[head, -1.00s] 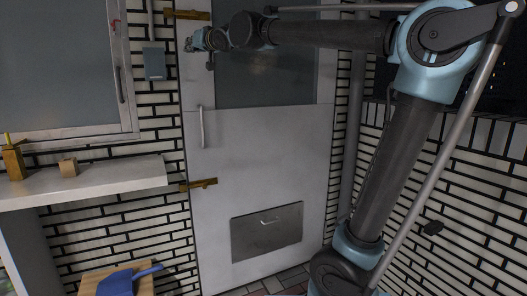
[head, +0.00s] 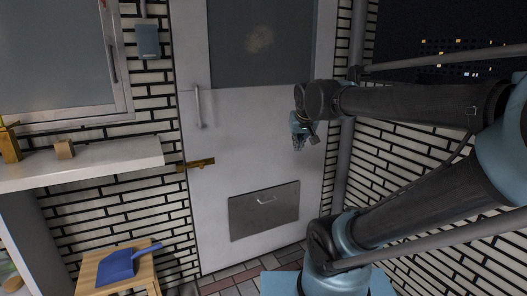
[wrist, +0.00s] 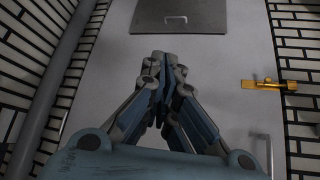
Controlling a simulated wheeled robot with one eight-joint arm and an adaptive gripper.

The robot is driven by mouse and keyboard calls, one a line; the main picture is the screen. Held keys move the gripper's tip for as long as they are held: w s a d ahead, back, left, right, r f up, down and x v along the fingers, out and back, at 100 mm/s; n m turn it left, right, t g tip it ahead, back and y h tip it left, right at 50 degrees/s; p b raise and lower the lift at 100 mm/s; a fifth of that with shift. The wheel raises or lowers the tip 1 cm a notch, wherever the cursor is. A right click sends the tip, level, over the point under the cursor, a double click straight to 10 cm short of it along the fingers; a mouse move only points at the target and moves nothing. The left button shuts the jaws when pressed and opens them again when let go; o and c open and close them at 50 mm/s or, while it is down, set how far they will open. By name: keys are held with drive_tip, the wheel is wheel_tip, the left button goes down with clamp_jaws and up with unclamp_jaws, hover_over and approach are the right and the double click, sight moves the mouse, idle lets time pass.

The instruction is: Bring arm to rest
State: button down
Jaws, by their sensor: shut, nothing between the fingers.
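My arm reaches in from the right in the head view, folded back, with its forearm roughly level. My gripper (head: 299,132) hangs at the forearm's end in front of the white door (head: 232,150), pointing down. In the wrist view my gripper (wrist: 164,62) has its fingers together and nothing between them. It appears apart from the door and from everything else.
The door has a vertical handle (head: 198,106), a brass latch (head: 199,163) and a metal flap (head: 264,211). A white shelf (head: 85,166) with a small wooden block (head: 64,150) is at left. A blue dustpan (head: 117,266) lies on a wooden stool (head: 88,273).

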drive_tip(key=s+d+f+g, duration=0.3)
drive_tip(key=s+d+f, duration=0.2)
drive_tip(key=s+f, duration=0.5)
drive_tip(key=shift+s+d+f+m+h, duration=0.2)
drive_tip(key=shift+s+f+m+h, duration=0.1)
drive_tip(key=shift+f, duration=0.35)
drive_tip(key=c, duration=2)
unclamp_jaws()
drive_tip(key=s+f, duration=0.2)
drive_tip(key=s+d+f+g, duration=0.1)
drive_tip(key=s+f, duration=0.1)
drive_tip(key=s, duration=0.1)
drive_tip(key=s+f+g, duration=0.1)
drive_tip(key=s+f, duration=0.1)
drive_tip(key=f, duration=0.1)
drive_tip(key=shift+s+d, duration=0.15)
drive_tip(key=shift+s, duration=0.25)
drive_tip(key=o, duration=0.3)
drive_tip(key=shift+s, duration=0.15)
